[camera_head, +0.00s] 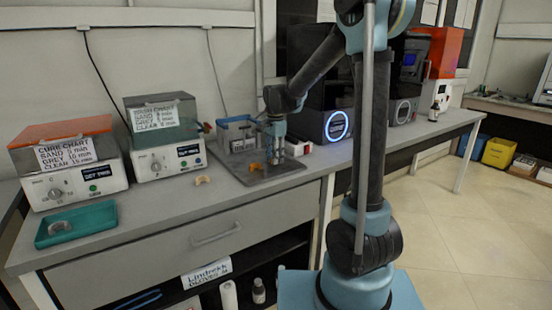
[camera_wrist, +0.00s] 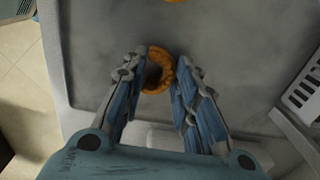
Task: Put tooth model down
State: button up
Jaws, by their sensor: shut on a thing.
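My gripper (camera_head: 276,150) is over the grey tray (camera_head: 290,173) on the bench, pointing down. In the wrist view, my gripper's fingers (camera_wrist: 160,78) are closed on an orange, curved tooth model (camera_wrist: 158,54), held low over the tray surface; whether it touches the tray cannot be told. A second orange tooth model (camera_head: 255,167) lies on the tray just left of the gripper; an orange piece (camera_wrist: 178,1) also shows at the top edge of the wrist view. A tan tooth model (camera_head: 203,180) lies on the bench left of the tray.
A teal tray (camera_head: 76,224) with a grey model (camera_head: 60,227) is at the bench's front left. Printers stand farther right. The grey tray's front part is clear.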

jog(key=shift+f, duration=0.2)
jog(key=o, duration=0.8)
notch_tip(320, 180, up, 12)
jog(key=s+d+n, duration=0.3)
jog(key=s+d, duration=0.5)
jog(key=s+d+f+n, duration=0.2)
jog(key=s+d+f, duration=0.2)
jog(key=s+f, duration=0.2)
jog(key=s+d+f+n+t, duration=0.1)
jog(key=s+d+f+n, duration=0.2)
jog(key=s, duration=0.6)
jog(key=s+d+f+n+t, duration=0.1)
jog(key=s+d+f+n, duration=0.2)
jog(key=s+d+f, duration=0.3)
jog(key=shift+s+d+f, duration=0.2)
jog(key=shift+s+f, duration=0.45)
jog(key=shift+s, duration=0.05)
jog(key=shift+s+d+f, duration=0.2)
jog(key=shift+s+f, duration=0.45)
